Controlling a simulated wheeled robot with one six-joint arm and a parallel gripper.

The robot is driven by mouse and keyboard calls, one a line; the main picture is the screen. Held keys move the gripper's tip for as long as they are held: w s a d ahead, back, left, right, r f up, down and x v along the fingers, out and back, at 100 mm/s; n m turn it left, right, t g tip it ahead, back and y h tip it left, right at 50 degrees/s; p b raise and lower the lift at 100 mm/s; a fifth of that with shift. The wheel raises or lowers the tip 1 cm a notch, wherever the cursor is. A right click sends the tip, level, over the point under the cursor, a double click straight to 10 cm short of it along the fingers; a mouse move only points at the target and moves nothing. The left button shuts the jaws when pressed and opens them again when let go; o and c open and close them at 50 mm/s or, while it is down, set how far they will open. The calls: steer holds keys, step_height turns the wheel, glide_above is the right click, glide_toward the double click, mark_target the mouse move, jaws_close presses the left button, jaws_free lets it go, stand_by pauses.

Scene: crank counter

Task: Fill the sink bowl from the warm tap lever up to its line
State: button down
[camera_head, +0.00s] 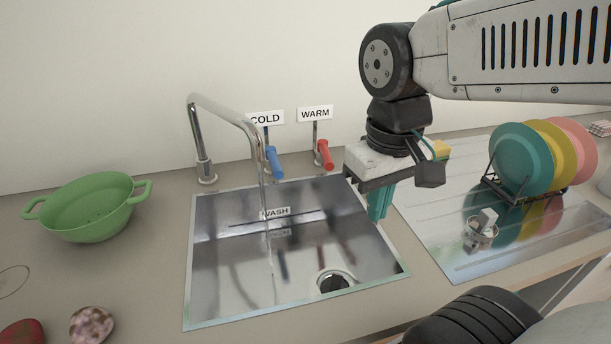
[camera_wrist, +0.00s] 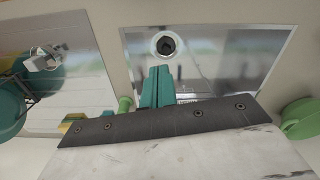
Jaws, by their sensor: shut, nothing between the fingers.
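The steel sink bowl (camera_head: 215,270) is set in the counter, with a WASH label (camera_head: 275,212) and a dark line (camera_head: 250,224) on its back wall. Its dark round drain (camera_head: 333,282) also shows in the wrist view (camera_wrist: 165,44). The red warm lever (camera_head: 324,154) hangs under the WARM sign (camera_head: 315,114). The curved tap (camera_head: 225,112) ends over the bowl; a thin pale streak below it looks like water. Reflections hide the water level. My gripper (camera_head: 378,212), with teal fingers shut and empty, is above the bowl's right edge, right of the red lever and apart from it.
The blue lever (camera_head: 273,160) under the COLD sign (camera_head: 265,118) is left of the red one. A green colander (camera_head: 88,208) stands left of the sink.

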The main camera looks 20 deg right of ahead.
mark_target(326, 155)
steer(key=w+a+r+n+g+h, duration=0.15)
steer(key=w+n, duration=1.15)
steer(key=w, duration=2)
steer(key=s+d+f, duration=0.2)
steer(key=d+f, duration=0.4)
steer(key=f, duration=0.4)
steer(key=shift+s+f+n+h, duration=0.25)
steer(key=shift+n+h, duration=0.1)
steer(key=shift+n, duration=0.05)
